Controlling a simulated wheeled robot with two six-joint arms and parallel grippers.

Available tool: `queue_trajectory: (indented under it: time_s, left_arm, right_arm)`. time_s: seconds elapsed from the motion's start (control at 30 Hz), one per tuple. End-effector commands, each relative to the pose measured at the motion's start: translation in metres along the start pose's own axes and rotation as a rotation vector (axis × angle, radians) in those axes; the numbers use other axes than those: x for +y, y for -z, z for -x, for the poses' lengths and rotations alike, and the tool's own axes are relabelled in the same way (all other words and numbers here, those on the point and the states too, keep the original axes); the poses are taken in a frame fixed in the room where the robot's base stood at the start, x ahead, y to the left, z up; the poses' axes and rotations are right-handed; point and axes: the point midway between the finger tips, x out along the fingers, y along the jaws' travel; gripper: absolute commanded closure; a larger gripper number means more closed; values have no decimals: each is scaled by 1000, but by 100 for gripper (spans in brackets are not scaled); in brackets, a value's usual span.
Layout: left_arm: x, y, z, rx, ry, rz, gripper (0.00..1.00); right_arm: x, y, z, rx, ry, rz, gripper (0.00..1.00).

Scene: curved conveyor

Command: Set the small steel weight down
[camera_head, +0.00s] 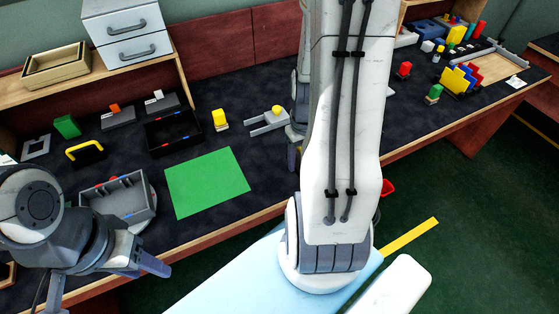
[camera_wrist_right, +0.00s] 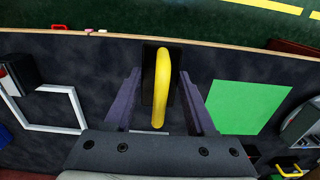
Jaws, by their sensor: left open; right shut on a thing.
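The small steel weight (camera_wrist_right: 148,78) appears as a dark block with a yellow arched handle in the right wrist view. My right gripper (camera_wrist_right: 161,96) is shut on it, with one finger on each side. Whether its base touches the table is unclear. In the head view my right arm hides the weight, and only part of the right gripper (camera_head: 292,156) shows above the table. A similar black block with a yellow handle (camera_head: 86,152) stands at the left of the table. My left gripper (camera_head: 150,263) is open and empty near the front left edge.
A green mat (camera_head: 207,182) lies flat and bare; it also shows in the right wrist view (camera_wrist_right: 245,106). A grey U-shaped frame (camera_head: 262,128) stands beyond it to the right. A grey divided tray (camera_head: 120,205) and a black bin (camera_head: 172,133) stand to the left.

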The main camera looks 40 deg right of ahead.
Motion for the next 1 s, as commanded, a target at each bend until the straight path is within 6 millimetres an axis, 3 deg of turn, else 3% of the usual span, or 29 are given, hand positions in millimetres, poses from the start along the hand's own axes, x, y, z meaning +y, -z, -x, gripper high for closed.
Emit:
queue_trajectory:
  time_s: [0.2,0.43,0.63,0.83,1.0]
  left_arm:
    - [0,0,0,0,0,0,50]
    - [0,0,2,0,0,0,50]
    - [0,0,2,0,0,0,50]
    - [0,0,3,0,0,0,50]
    - [0,0,3,0,0,0,50]
  right_arm:
    - [-8,49,-30,-2,1,7,100]
    - [-13,89,-53,0,0,5,100]
    - [-15,98,-62,-1,0,2,100]
    - [-15,97,-90,-4,1,1,100]
    - [-14,98,-99,1,0,1,100]
